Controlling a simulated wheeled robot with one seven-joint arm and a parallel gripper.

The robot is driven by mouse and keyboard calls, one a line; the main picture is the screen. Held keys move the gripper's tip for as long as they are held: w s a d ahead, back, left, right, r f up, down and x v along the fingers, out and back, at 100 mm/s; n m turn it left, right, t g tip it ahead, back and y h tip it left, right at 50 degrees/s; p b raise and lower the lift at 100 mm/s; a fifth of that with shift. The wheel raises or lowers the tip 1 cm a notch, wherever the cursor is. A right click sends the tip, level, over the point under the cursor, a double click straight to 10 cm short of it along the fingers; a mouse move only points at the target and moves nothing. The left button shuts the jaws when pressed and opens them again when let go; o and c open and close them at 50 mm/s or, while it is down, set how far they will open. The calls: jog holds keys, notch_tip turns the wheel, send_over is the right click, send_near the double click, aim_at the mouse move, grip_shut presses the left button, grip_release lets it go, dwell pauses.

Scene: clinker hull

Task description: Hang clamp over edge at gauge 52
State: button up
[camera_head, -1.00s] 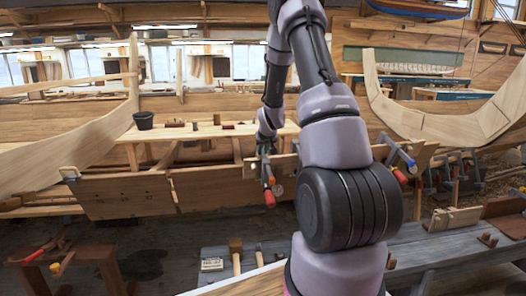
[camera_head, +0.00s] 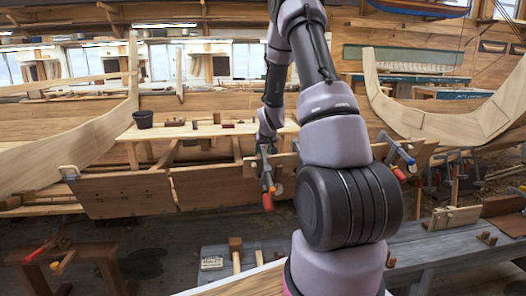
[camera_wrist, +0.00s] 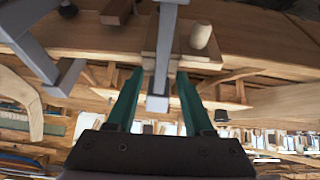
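A grey bar clamp (camera_head: 265,168) with a red handle is at the upper edge of the wooden plank (camera_head: 212,189), below my wrist. In the wrist view its grey bar (camera_wrist: 158,92) lies between the two green fingers of my gripper (camera_wrist: 160,72). A gap shows on each side of the bar, so my gripper looks open around it. A pale wooden piece lies behind the bar near the fingertips. How the clamp's jaws sit on the edge is too small to tell. No gauge number is readable.
Another clamp (camera_head: 396,150) sits on the plank's edge to the right and shows at left in the wrist view (camera_wrist: 45,62). A further clamp (camera_head: 70,173) is at the plank's left end. A workbench (camera_head: 205,132) with a dark bucket (camera_head: 143,119) stands behind.

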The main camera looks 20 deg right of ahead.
jog(key=shift+s+f, duration=0.1)
jog(key=v, duration=1.1)
jog(key=s+a+r, duration=0.5)
jog(key=r, duration=0.4)
jog(key=s+a+r+y, duration=0.1)
jog(key=s+a+r, duration=0.2)
jog(key=s, duration=0.5)
jog(key=s+a+r+m+y, duration=0.1)
jog(key=s+a+r, duration=0.3)
jog(key=s, duration=0.5)
jog(key=s+a+r+m+g+y, duration=0.1)
jog(key=s+a+r, duration=0.3)
jog(key=s, duration=0.4)
jog(key=shift+s+a+y, duration=0.35)
jog(key=shift+a+y, duration=0.15)
jog(key=shift+y, duration=0.1)
